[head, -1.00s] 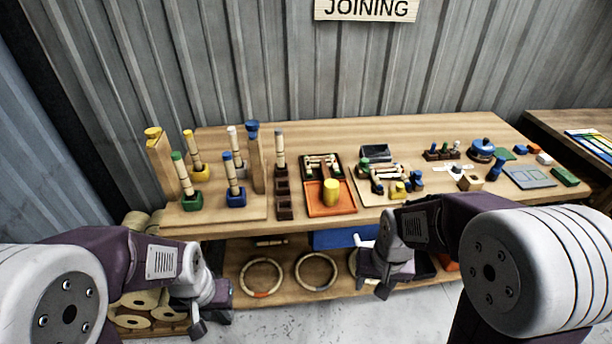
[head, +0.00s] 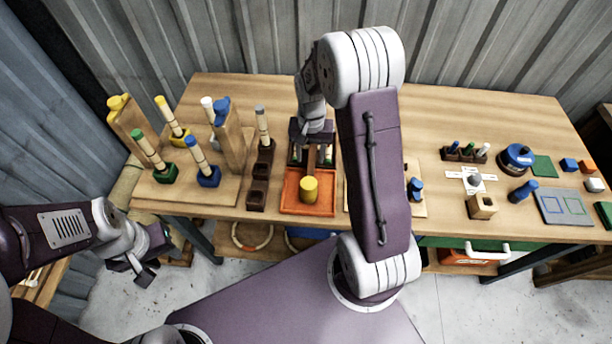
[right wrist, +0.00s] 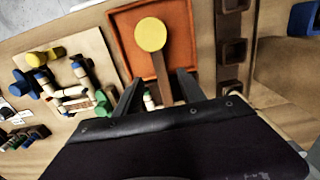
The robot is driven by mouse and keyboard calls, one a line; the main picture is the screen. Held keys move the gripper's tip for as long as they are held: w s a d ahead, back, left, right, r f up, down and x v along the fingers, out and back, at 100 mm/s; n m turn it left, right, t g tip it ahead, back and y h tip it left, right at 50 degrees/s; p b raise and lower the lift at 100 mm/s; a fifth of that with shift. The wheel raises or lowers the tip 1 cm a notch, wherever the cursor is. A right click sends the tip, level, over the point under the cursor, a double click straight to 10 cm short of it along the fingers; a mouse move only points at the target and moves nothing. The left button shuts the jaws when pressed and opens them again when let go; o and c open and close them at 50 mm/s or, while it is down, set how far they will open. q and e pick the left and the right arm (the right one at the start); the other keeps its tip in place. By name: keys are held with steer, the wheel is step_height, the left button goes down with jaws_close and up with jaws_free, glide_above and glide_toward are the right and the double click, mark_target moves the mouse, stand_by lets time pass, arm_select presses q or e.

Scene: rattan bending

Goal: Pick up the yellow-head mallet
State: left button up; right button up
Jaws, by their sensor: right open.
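The yellow-head mallet (head: 309,190) has its round yellow head over the orange tray (head: 288,202). Its wooden handle runs away toward the back, under my right gripper (head: 312,147). In the right wrist view the mallet (right wrist: 150,36) has its handle running down between the two fingers of my right gripper (right wrist: 157,92). These fingers are apart, one on each side of the handle, and I see no grip on it. My left gripper (head: 134,268) hangs at the lower left, in front of the bench and far from the mallet; its fingers look apart and empty.
Brown sockets (head: 258,187) stand just left of the tray. Further left is a board with colored posts (head: 206,177). A pale board of small parts (right wrist: 60,75) lies on the other side of the tray, partly hidden by my right arm in the head view.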

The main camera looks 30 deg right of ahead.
mark_target(310, 172)
steer(key=shift+s+a+f, duration=0.1)
steer(key=shift+a, duration=0.05)
steer(key=f, duration=0.3)
steer(key=shift+d+f, duration=0.2)
steer(key=shift+f, duration=0.3)
steer(key=shift+f+p, duration=0.2)
steer(key=shift+p, duration=0.15)
steer(key=f, duration=0.4)
steer(key=shift+s+a+p, duration=0.2)
steer(key=shift+p, duration=0.2)
steer(key=shift+w+d+f, duration=0.1)
steer(key=shift+w+f, duration=0.05)
steer(key=shift+f, duration=0.2)
steer(key=shift+r, duration=0.1)
jaws_close()
